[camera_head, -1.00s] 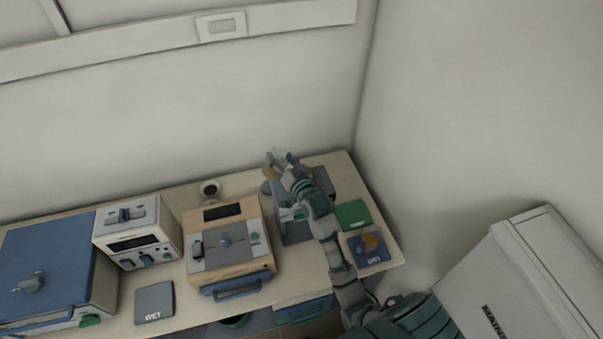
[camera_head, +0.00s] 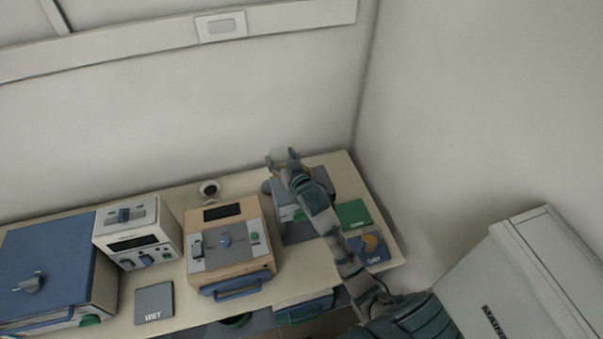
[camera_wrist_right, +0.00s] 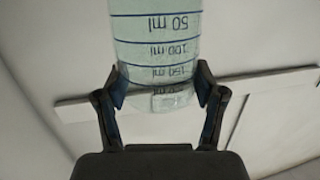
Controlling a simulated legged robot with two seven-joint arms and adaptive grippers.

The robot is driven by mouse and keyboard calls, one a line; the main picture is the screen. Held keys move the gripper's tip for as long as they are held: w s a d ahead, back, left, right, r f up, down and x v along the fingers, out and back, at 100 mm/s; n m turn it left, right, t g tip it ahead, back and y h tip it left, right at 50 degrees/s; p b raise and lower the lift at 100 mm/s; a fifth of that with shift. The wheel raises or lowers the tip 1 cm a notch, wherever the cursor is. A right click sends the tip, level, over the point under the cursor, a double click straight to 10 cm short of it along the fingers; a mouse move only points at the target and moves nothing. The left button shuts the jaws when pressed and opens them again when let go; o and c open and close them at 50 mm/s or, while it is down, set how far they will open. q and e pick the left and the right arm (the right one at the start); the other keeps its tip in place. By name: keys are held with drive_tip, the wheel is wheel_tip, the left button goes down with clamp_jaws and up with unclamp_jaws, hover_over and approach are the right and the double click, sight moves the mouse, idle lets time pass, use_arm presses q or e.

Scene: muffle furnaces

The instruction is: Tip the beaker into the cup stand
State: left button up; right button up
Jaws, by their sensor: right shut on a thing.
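My right gripper (camera_head: 281,160) is shut on the glass beaker (camera_head: 279,154), held above the back of the table near the wall. In the right wrist view the beaker (camera_wrist_right: 155,50) is pale green and clear, with blue lines and upside-down ml labels. The two fingers (camera_wrist_right: 160,92) press its sides near the lower edge of the picture. A small round white holder with a dark inside (camera_head: 209,187), apparently the cup stand, stands to the left of the gripper, behind the tan furnace. The beaker is apart from it. My left gripper is out of view.
A tan furnace (camera_head: 238,257) stands in front of the holder. A white control box (camera_head: 137,228) and a blue furnace (camera_head: 45,260) are farther left. A grey device (camera_head: 293,228) lies under my right arm. A green pad (camera_head: 353,214) is on the right.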

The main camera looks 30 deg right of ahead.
drive_tip(key=shift+r, duration=2.1)
